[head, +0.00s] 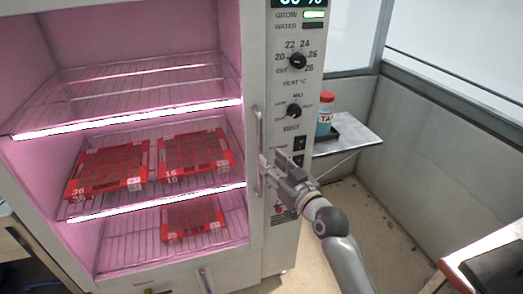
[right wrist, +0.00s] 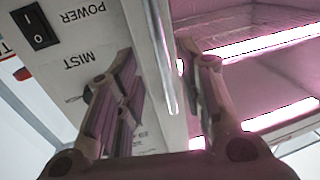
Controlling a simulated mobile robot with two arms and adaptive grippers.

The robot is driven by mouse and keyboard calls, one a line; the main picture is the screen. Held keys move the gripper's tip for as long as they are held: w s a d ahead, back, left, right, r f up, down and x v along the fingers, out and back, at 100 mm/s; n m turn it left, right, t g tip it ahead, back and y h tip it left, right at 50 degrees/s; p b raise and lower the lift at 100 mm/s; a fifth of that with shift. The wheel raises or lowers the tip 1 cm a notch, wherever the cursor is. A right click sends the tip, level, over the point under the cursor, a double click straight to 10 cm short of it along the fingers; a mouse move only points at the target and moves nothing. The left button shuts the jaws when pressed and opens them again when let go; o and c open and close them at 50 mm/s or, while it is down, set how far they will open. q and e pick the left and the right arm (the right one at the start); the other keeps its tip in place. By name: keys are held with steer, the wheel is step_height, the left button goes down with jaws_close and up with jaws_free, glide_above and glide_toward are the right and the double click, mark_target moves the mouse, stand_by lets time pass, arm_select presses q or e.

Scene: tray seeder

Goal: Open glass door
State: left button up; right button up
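The glass door covers the front of the pink-lit cabinet; its clear pane is hard to make out, and it looks shut. Its upright metal handle (head: 259,135) runs along the door's right edge, beside the control panel. My right gripper (head: 270,168) is at the lower half of this handle. In the right wrist view my right gripper (right wrist: 160,90) has its fingers apart, one on each side of the handle (right wrist: 158,45). The fingers do not appear closed on the bar. My left gripper is not in view.
Red trays (head: 108,168) lie on wire shelves inside the cabinet. The control panel (head: 295,85) has knobs and switches right of the handle. A side shelf (head: 355,135) holds a blue bottle (head: 325,116) with a red cap.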

mark_target(261, 153)
steer(key=x, duration=0.7)
steer(key=shift+f, duration=0.1)
steer(key=shift+c, duration=0.3)
jaws_close()
